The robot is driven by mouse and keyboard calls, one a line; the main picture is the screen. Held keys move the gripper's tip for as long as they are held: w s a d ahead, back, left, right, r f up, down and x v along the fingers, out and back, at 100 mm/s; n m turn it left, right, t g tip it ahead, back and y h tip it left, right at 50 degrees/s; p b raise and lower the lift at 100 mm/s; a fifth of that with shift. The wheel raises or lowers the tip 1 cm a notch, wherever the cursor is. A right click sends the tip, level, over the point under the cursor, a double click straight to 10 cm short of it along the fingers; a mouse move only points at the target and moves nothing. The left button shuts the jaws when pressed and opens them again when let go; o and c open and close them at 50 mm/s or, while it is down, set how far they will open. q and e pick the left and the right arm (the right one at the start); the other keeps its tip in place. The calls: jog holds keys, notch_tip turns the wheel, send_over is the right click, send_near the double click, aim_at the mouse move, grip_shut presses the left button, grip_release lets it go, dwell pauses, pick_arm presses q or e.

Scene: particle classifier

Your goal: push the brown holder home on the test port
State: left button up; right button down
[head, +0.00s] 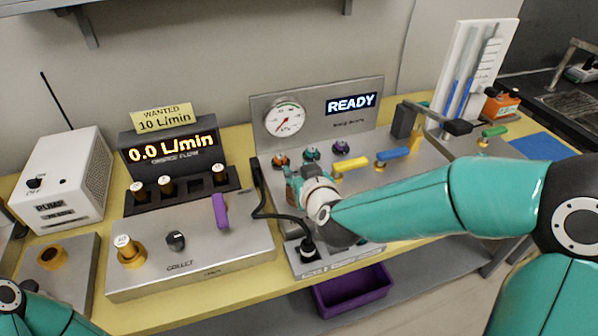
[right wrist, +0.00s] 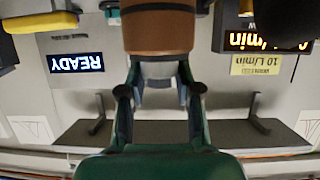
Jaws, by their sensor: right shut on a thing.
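The brown holder (right wrist: 158,28) is a short cylinder at the top middle of the right wrist view, which is upside down. My right gripper (right wrist: 160,78) is shut on it, a finger at each side. In the head view my right gripper (head: 304,186) is over the metal test bench (head: 290,245), in front of the gauge. There the hand hides most of the holder and whatever lies under it. I cannot make out the test port, nor whether the holder touches it. Only a piece of my left arm shows at the lower left; its gripper is out of the picture.
Yellow (head: 351,164) and blue (head: 394,153) handles stand just right of the hand. A black cable (head: 258,200) runs close on its left. A gauge (head: 284,118) and the READY display (head: 351,103) are behind. A purple bin (head: 352,290) is below the bench.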

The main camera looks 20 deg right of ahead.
jog(key=shift+f+b, duration=0.3)
jog(key=shift+f, duration=0.2)
jog(key=c, duration=0.7)
grip_release()
jog(key=shift+r, duration=0.1)
jog(key=v, duration=1.2)
